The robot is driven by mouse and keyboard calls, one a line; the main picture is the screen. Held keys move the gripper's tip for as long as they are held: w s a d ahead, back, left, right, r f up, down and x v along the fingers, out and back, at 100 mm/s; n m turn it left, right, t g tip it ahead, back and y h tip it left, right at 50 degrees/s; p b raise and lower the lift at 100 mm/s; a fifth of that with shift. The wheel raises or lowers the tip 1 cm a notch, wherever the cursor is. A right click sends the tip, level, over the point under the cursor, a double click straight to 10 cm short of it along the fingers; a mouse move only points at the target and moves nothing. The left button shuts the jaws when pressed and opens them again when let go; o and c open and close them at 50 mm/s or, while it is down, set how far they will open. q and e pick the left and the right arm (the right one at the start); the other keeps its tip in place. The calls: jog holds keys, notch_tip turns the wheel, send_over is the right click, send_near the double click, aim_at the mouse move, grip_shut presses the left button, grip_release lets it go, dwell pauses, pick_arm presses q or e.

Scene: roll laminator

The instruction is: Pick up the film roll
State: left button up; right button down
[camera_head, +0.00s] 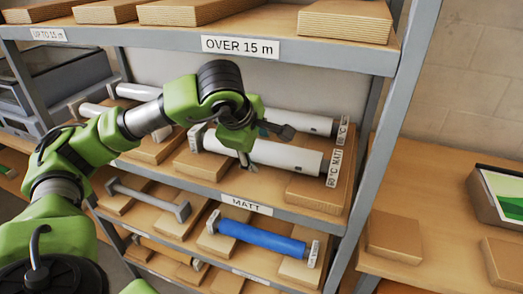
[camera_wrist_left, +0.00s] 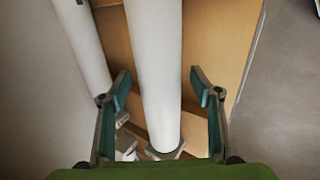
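A white film roll (camera_head: 284,156) lies in cradles on the middle shelf, with a tag at its right end that seems to read 60 °C MATT. My left gripper (camera_head: 268,147) is at this roll, one finger on each side of it. In the left wrist view the white roll (camera_wrist_left: 157,65) runs between the two spread fingers of the gripper (camera_wrist_left: 161,88), with a gap on both sides. A second white roll (camera_head: 300,121) lies behind it, and it also shows at the left in the wrist view (camera_wrist_left: 82,45). My right gripper is not in view.
The upper shelf board (camera_head: 150,34) hangs above my arm and carries flat boxes. A blue roll (camera_head: 262,238) and a thin grey bar (camera_head: 147,194) lie on the shelf below. A rack post (camera_head: 375,150) stands right of the rolls. A side table (camera_head: 450,220) holds cartons.

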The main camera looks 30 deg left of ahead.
pick_arm(q)
jog(key=c, duration=1.2)
jog(key=shift+r, duration=0.1)
grip_shut()
jog(key=shift+w, duration=0.1)
